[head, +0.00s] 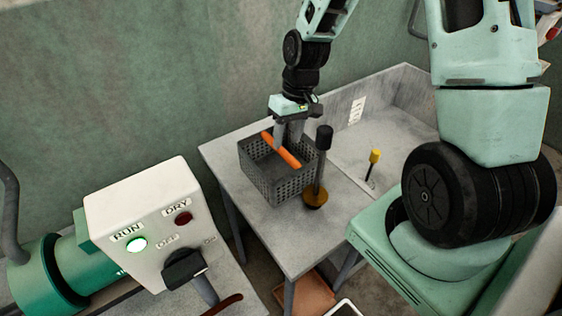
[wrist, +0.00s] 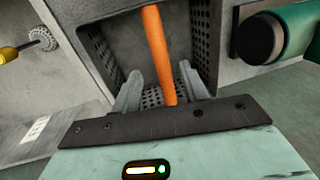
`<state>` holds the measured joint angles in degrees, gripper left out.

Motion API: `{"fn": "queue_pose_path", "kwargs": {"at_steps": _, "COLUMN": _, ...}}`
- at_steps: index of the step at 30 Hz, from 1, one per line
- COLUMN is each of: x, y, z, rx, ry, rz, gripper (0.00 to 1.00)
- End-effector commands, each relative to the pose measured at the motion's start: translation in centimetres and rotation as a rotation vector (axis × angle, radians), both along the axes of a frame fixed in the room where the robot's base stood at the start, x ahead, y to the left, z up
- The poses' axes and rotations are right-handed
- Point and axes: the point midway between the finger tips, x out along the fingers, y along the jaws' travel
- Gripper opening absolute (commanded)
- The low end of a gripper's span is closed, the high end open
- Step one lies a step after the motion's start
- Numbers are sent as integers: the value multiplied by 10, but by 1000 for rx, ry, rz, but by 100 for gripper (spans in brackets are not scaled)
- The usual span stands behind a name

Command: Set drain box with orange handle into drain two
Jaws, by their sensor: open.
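The drain box (head: 258,182) is a grey perforated basket on the grey table, with an orange handle (head: 281,150) across its top. My gripper (head: 290,138) is over the box, pointing down at the handle. In the wrist view my gripper (wrist: 161,88) is open, with one finger on each side of the orange handle (wrist: 158,45). I cannot tell whether the fingers touch it. The perforated walls of the drain box (wrist: 199,45) show around the handle. I cannot make out which place is drain two.
A black-handled plunger (head: 320,165) with a brass base stands right beside the box. A yellow-handled tool (head: 374,160) stands farther right on the table (head: 300,235). A white control box (head: 150,225) with a lit RUN lamp and a green cylinder (head: 50,275) are at left.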

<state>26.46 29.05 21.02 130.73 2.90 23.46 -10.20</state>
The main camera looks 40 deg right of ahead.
Motion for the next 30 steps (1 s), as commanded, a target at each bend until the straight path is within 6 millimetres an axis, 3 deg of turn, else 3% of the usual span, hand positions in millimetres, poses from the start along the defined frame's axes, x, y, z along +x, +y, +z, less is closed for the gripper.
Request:
{"fn": "queue_pose_path", "kwargs": {"at_steps": 7, "x": 2, "y": 4, "z": -15, "rx": 0, "ry": 3, "rz": 3, "gripper": 44}}
{"fn": "queue_pose_path", "kwargs": {"at_steps": 16, "x": 6, "y": 13, "z": -51, "rx": 1, "ry": 0, "rz": 0, "gripper": 44}}
{"fn": "queue_pose_path", "kwargs": {"at_steps": 25, "x": 6, "y": 14, "z": -56, "rx": 0, "ry": -2, "rz": 0, "gripper": 44}}
{"fn": "queue_pose_path", "kwargs": {"at_steps": 26, "x": 6, "y": 14, "z": -56, "rx": 0, "ry": -2, "rz": 0, "gripper": 41}}
{"fn": "queue_pose_path", "kwargs": {"at_steps": 30, "x": 6, "y": 14, "z": -56, "rx": 0, "ry": -2, "rz": 0, "gripper": 2}}
